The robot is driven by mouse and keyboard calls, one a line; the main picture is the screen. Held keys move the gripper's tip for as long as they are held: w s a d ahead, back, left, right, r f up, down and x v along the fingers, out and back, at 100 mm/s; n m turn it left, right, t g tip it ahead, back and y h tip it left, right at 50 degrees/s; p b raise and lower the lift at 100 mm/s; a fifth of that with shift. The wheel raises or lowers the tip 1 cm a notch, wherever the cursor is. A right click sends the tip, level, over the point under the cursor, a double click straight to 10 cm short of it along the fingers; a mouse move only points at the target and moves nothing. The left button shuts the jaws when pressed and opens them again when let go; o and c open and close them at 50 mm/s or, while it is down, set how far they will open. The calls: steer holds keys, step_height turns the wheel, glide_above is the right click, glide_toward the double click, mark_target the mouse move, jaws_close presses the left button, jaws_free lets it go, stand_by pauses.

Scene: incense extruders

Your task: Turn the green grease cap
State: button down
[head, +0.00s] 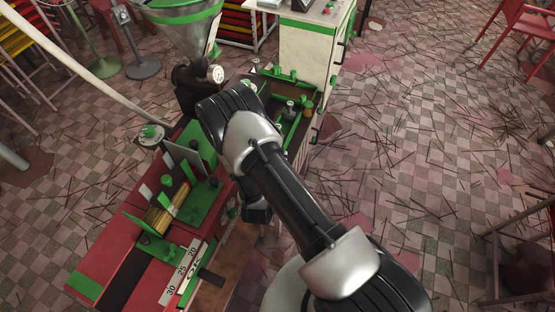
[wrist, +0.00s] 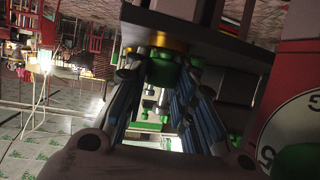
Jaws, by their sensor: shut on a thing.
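The green grease cap (wrist: 161,70) shows in the wrist view, below a brass-coloured ring (wrist: 168,42) under a dark overhanging plate. My gripper (wrist: 158,82) is around the cap, with its fingers shut on the cap's sides near the fingertips. The fingers hide part of the cap. In the head view my arm covers the gripper and the cap.
In the head view the red and green extruder (head: 118,262) stands at the left, below a funnel hopper (head: 187,32). A white cabinet (head: 306,58) stands behind. Sticks litter the tiled floor (head: 440,130).

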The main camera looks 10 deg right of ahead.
steer(key=c, duration=1.3)
jaws_free()
steer(key=v, duration=1.2)
